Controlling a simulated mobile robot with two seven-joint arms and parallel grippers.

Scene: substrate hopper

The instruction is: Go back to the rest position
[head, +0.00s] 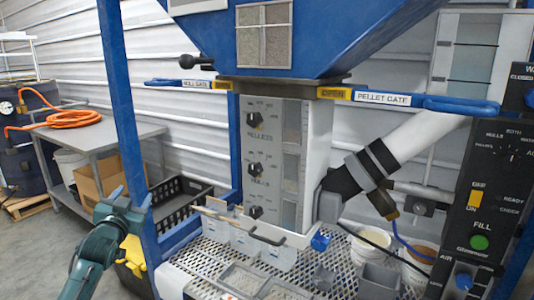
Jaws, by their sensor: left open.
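My left gripper (130,198) is at the lower left, on my teal arm. Its two light blue fingertips point up and are spread apart, with nothing seen between them. It is in front of the lower part of the blue hopper post (124,110), clear of the control panel. The blue substrate hopper (310,35) stands in the middle. Below it is a grey panel (272,190) with several black knobs. My right gripper is not in view.
A perforated metal deck (205,262) below the panel holds grey trays (245,278) and white buckets (418,262). A black control box (480,190) stands at the right. A grey table (100,136) with an orange hose is at the left. Open floor (30,255) lies at the lower left.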

